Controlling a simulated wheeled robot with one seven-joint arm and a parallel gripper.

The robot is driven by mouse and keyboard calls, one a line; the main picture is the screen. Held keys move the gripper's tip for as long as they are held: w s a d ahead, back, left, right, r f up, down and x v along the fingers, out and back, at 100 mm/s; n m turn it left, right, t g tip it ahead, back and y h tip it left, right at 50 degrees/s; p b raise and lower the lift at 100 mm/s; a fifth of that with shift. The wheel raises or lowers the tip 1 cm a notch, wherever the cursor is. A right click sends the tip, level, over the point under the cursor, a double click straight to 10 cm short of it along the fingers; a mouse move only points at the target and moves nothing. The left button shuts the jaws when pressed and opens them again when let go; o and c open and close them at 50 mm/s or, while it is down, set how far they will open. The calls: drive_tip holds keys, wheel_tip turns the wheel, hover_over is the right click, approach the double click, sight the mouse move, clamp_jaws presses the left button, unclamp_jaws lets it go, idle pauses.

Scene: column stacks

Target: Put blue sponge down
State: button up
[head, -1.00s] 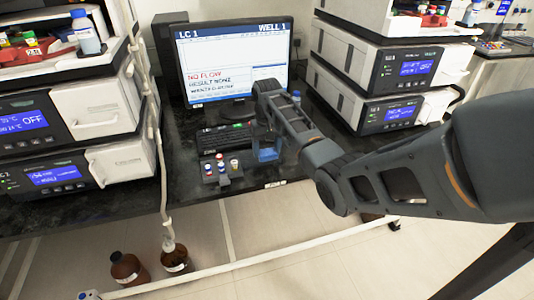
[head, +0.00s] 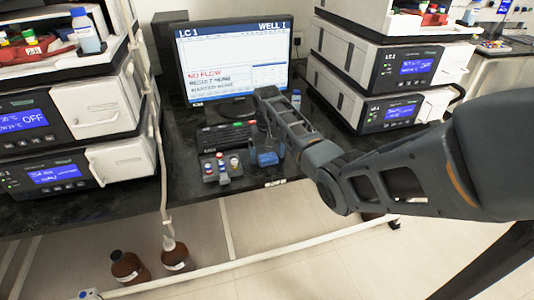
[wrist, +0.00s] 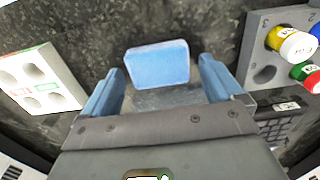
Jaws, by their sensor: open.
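The blue sponge (wrist: 157,65) is a light blue block with rounded corners. In the wrist view it appears on the dark bench top, just beyond my gripper and within the span between its fingers. My gripper (wrist: 158,88) has its two blue fingers spread apart, with visible gaps on both sides of the sponge. In the head view my gripper (head: 266,146) is low over the bench near its front edge, and the sponge (head: 266,159) shows as a small blue patch there, partly hard to tell from the fingers.
A grey rack with capped vials (head: 222,168) stands left of my gripper in the head view. A keyboard (head: 222,138) and monitor (head: 236,60) are behind. A pale rack with empty holes (wrist: 38,82) is at left in the wrist view. Instrument stacks flank the bench.

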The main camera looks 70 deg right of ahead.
sight(267, 155)
wheel_tip(267, 155, up, 12)
drive_tip(key=shift+r+b, duration=0.15)
drive_tip(key=shift+b, duration=0.15)
idle(0.3)
idle(0.5)
